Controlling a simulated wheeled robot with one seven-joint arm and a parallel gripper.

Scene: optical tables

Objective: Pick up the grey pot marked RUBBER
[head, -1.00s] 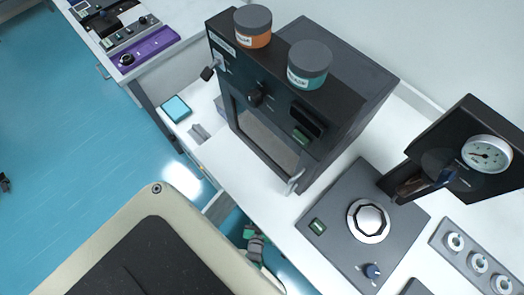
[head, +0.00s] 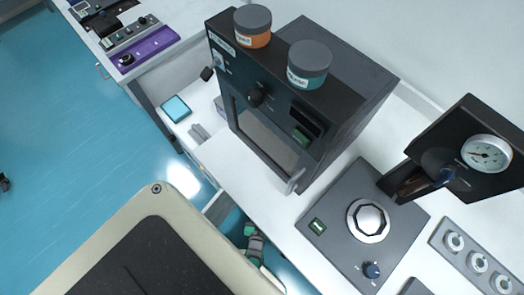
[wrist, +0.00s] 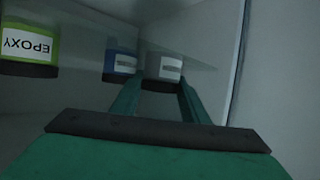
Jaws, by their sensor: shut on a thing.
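In the wrist view a grey pot (wrist: 163,68) with a pale label and a dark lid sits between the two green fingers of my gripper (wrist: 159,83). The gripper is shut on this pot. The label's text is too small and dim to read. The pot appears upside down in this view, like its neighbours. I cannot tell whether it still touches the surface it stood on. In the head view, green and grey parts of my arm show at the open drawer below the bench edge; the pot is hidden there.
A blue pot (wrist: 120,65) stands close beside the grey one, and a green EPOXY pot (wrist: 30,48) is farther left. A pale wall rises at the right. In the head view, orange (head: 252,28) and teal (head: 308,66) pots stand on a dark oven (head: 275,125).

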